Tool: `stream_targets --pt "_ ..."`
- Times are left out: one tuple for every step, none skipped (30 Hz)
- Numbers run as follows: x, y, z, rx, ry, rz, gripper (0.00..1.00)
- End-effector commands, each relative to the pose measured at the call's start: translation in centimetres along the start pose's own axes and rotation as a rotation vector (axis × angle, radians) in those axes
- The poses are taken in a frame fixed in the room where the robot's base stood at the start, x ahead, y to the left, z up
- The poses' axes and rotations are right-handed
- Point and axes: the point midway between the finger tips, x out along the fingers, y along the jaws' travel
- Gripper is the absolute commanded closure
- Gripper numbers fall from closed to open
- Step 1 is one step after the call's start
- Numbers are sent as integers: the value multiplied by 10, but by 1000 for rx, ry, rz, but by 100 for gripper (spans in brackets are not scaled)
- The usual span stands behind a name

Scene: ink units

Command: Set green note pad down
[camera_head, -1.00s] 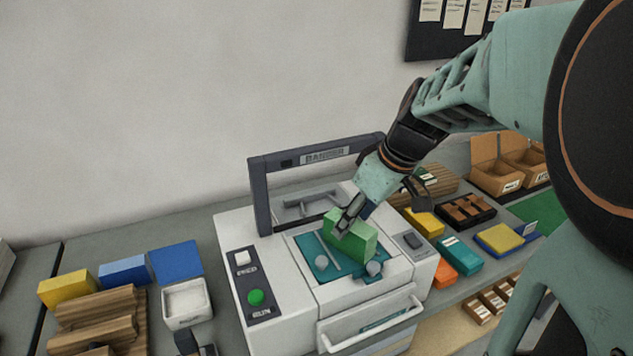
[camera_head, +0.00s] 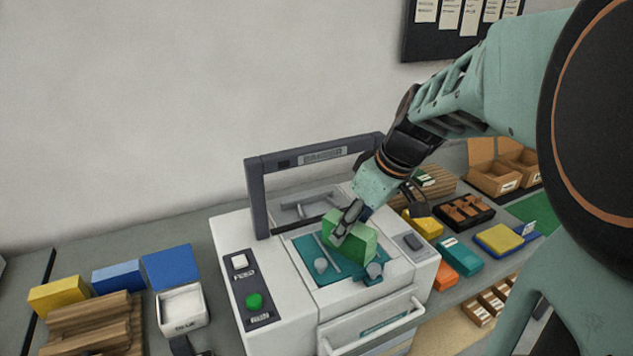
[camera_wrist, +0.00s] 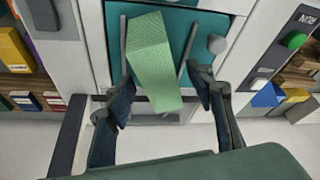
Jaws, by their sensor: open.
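The green note pad (camera_head: 352,240) stands on the teal bed (camera_head: 309,249) of the white machine. In the wrist view the pad (camera_wrist: 152,62) lies between two grey bars on the teal surface. My gripper (camera_head: 343,226) is at the pad, its fingers near the pad's upper part in the head view. In the wrist view my gripper (camera_wrist: 160,92) has its two fingers spread wide, one on each side of the pad's near end, with gaps visible. The pad's underside is hidden.
The machine's dark frame (camera_head: 257,195) rises behind the bed. A green button (camera_head: 254,301) is at left.

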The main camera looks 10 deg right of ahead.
Motion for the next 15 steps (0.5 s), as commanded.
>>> stream_targets --pt "1 0 0 0 0 0 51" --pt "1 0 0 0 0 0 51" --pt "1 0 0 0 0 0 51" --pt "1 0 0 0 0 0 51" --pt "1 0 0 0 0 0 51" --pt "1 0 0 0 0 0 51" --pt "1 0 0 0 0 0 51" --pt "1 0 0 0 0 0 51" --pt "1 0 0 0 0 0 51" --pt "1 0 0 0 0 0 51" --pt "1 0 0 0 0 0 51" --pt "1 0 0 0 0 0 51" --pt "1 0 0 0 0 0 54" --pt "1 0 0 0 0 0 57" --pt "1 0 0 0 0 0 62"
